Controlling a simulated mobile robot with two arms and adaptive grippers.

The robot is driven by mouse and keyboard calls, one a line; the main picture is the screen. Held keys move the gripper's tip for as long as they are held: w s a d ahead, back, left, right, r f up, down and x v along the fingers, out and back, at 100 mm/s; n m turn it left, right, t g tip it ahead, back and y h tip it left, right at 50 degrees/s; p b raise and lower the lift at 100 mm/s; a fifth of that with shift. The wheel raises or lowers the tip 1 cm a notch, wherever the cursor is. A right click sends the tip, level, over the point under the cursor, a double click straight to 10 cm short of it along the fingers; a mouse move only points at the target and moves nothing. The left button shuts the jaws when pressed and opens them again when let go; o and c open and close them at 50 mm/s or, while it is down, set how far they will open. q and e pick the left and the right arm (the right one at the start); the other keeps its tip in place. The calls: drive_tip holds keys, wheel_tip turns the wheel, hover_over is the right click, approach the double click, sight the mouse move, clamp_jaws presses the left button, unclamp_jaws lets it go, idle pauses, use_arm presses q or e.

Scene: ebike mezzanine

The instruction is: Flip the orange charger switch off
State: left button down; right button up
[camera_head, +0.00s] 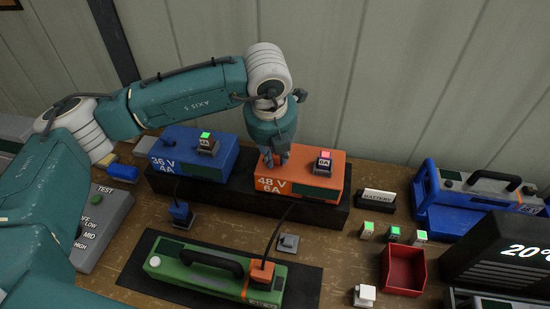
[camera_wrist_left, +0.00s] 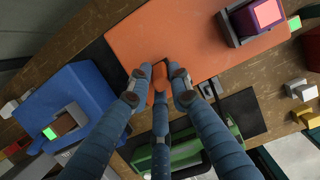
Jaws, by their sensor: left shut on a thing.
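The orange charger (camera_head: 315,185), marked 48 V 6A, sits on a black riser against the wall. It fills the top of the left wrist view (camera_wrist_left: 200,45). My left gripper (camera_head: 272,160) points down at the charger's left part, above its label. In the wrist view its fingers (camera_wrist_left: 160,80) are closed around a small darker orange part (camera_wrist_left: 178,70) at the charger's edge. This looks like the switch, but the fingers hide most of it and its position cannot be told. My right gripper is not in view.
A small block with a pink-lit top (camera_head: 324,160) stands on the charger. The blue charger (camera_head: 190,155) is to the left. A green battery (camera_head: 205,270) lies in front, with a cable rising toward the orange charger. A red bin (camera_head: 403,270) stands at right.

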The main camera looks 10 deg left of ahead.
use_arm(q)
drive_tip(key=shift+d+f, duration=0.1)
drive_tip(key=c, duration=1.6)
unclamp_jaws()
drive_tip(key=shift+s, duration=0.1)
drive_tip(key=shift+c, duration=0.2)
drive_tip(key=v, duration=1.2)
drive_tip(key=shift+d, duration=0.15)
